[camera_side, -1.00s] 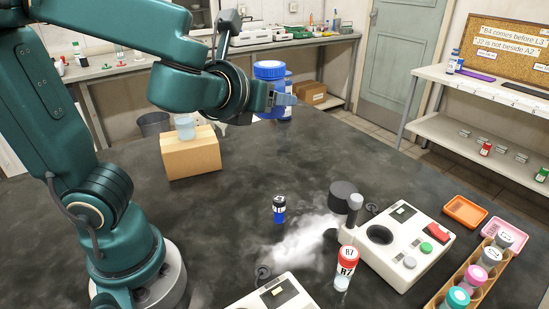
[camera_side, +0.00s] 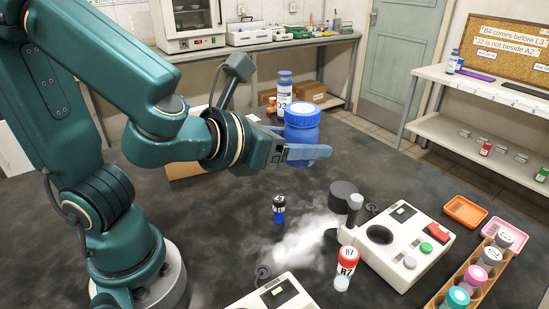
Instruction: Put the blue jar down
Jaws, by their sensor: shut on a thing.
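The blue jar (camera_side: 302,117) has a blue lid with a pale disc on top. It is upright in my gripper (camera_side: 308,152), which is shut on it from the left. The jar appears to be held above the dark bench (camera_side: 225,205).
A labelled blue-capped bottle (camera_side: 284,92) stands behind the jar. A small black-and-blue vial (camera_side: 279,209), white powder or vapour (camera_side: 298,240), a red-capped R7 vial (camera_side: 345,268) and a white device (camera_side: 399,250) are nearer. A cardboard box (camera_side: 185,171) is partly behind my arm.

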